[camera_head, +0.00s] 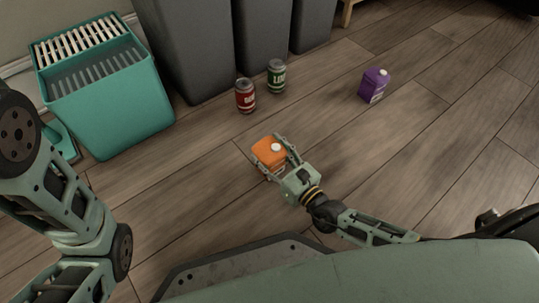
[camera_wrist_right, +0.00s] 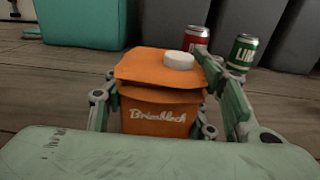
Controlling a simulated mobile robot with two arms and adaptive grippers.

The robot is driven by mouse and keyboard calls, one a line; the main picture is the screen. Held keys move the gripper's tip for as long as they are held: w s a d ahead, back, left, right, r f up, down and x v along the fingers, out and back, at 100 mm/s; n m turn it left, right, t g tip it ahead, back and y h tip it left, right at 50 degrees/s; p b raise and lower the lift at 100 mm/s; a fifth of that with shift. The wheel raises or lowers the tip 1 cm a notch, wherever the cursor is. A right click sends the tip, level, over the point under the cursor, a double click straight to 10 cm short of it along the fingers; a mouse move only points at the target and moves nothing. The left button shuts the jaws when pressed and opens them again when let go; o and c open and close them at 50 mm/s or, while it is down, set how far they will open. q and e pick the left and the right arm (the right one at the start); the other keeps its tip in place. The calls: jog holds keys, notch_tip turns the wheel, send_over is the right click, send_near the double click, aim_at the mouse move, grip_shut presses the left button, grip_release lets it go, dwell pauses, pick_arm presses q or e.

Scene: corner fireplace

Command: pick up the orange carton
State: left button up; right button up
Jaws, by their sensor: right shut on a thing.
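The orange carton (camera_head: 267,151) has a white round cap and stands upright in the middle of the head view. It fills the middle of the right wrist view (camera_wrist_right: 158,100), with white lettering on its front. My right gripper (camera_head: 271,155) is shut on it, with one finger on each side of the carton. The fingers also show in the right wrist view (camera_wrist_right: 155,112). Whether the carton touches the floor is hard to tell. My left arm shows at the left of the head view, but its gripper is out of view.
A red can (camera_head: 245,96) and a green can (camera_head: 276,76) stand on the wooden floor beyond the carton. A purple carton (camera_head: 374,85) stands to the right. A teal bin (camera_head: 108,105) is at the left, with grey bins (camera_head: 187,45) behind the cans. Floor between the cartons is clear.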

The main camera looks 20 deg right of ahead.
aim_at(269, 148)
notch_tip(269, 148, up, 4)
jog(key=p, duration=0.3)
jog(key=shift+r+p, duration=0.15)
jog(key=shift+p, duration=0.15)
jog(key=d+r+p, duration=0.1)
jog(key=d+r, duration=0.1)
jog(key=d, duration=0.1)
jog(key=d+r+p, duration=0.2)
jog(key=d, duration=0.2)
jog(key=d+r+p, duration=0.1)
jog(key=d+r, duration=0.1)
jog(key=d, duration=0.1)
jog(key=shift+w+d+r+p, duration=0.1)
jog(key=shift+w+d+p, duration=0.2)
jog(key=shift+w, duration=0.05)
jog(key=shift+c, duration=0.2)
jog(key=shift+d+r, duration=0.25)
jog(key=shift+d, duration=0.3)
jog(key=shift+a, duration=0.1)
